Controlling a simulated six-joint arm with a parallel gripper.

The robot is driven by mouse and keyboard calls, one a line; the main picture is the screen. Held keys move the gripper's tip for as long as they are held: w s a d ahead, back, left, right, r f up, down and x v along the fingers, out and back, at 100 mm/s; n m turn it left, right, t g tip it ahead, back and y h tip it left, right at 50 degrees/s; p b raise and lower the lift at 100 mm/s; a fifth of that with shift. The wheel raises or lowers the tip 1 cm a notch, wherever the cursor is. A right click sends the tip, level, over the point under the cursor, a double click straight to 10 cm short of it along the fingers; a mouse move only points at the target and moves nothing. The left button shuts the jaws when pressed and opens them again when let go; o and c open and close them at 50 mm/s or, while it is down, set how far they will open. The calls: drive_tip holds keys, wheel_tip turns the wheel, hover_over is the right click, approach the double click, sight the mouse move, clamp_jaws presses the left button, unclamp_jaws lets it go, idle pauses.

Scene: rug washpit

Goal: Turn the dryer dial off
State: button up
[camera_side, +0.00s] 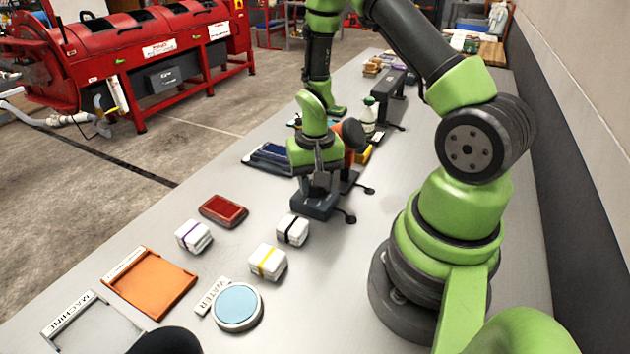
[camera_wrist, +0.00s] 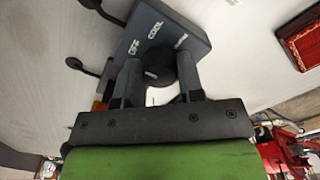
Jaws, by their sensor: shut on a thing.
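The dryer control box (camera_side: 310,209) is a dark grey block on the table, under my gripper (camera_side: 318,184) in the side view. In the wrist view the box (camera_wrist: 190,38) carries white labels reading OFF and COOL, and a third too small to read. The round black dial (camera_wrist: 165,62) sits on its face. My gripper (camera_wrist: 158,72) is shut on the dial, one finger on each side. A short pale mark shows on the dial; I cannot tell which label it lines up with. In the side view the dial is hidden by my gripper.
White blocks with a black band (camera_side: 292,230), a yellow band (camera_side: 267,262) and a purple band (camera_side: 193,236) lie nearby. A red pad (camera_side: 223,211), an orange tray (camera_side: 150,284) and a blue WATER disc (camera_side: 237,306) are also there. A white bottle (camera_side: 368,117) stands behind.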

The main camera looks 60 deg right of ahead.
drive_tip(key=shift+n, duration=0.4)
drive_tip(key=o, duration=0.9)
drive_tip(key=shift+o, duration=0.2)
wheel_tip(320, 180, up, 10)
